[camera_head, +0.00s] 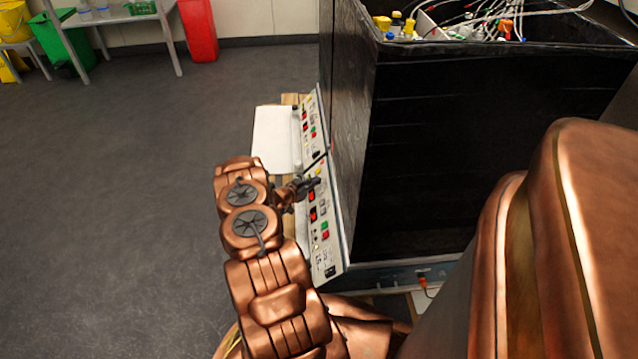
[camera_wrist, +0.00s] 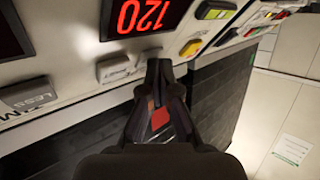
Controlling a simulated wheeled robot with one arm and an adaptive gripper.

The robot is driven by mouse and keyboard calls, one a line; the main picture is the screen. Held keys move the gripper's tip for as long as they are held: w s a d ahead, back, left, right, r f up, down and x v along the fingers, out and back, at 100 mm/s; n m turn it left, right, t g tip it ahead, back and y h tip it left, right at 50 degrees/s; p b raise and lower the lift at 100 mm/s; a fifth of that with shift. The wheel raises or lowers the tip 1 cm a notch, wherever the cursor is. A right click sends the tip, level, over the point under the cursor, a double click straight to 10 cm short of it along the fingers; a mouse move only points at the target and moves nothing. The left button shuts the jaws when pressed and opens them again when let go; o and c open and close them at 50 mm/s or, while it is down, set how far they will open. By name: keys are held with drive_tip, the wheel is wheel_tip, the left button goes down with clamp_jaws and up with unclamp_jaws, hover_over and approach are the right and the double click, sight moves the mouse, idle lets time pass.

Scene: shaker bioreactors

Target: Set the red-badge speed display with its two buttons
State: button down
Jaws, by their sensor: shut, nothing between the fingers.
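In the wrist view a display (camera_wrist: 145,16) with red digits reads 120. A pale grey button (camera_wrist: 112,69) sits below it, its lettering unreadable. A grey button marked LESS (camera_wrist: 30,94) is farther left, under a second dark display (camera_wrist: 12,35) whose digits are out of frame. My gripper (camera_wrist: 160,68) is shut and empty, its tips just right of the pale button, below the 120 display. I cannot tell if the tips touch the panel. In the head view my gripper (camera_head: 314,184) is at the control panel (camera_head: 334,249). I cannot make out which display has the red badge.
A tall black-walled shaker box (camera_head: 440,150) with tubes and bottles rises behind the panel. A white board (camera_head: 274,138) lies left of it. The grey floor at left is open.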

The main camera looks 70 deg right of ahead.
idle(0.3)
drive_tip(key=shift+w+a+r, duration=0.3)
drive_tip(key=shift+w+r, duration=0.25)
drive_tip(key=shift+w+a+r, duration=0.4)
drive_tip(key=shift+w+r, duration=0.45)
drive_tip(key=shift+w+a+r, duration=0.35)
drive_tip(key=shift+w+r, duration=0.45)
drive_tip(key=shift+w, duration=0.05)
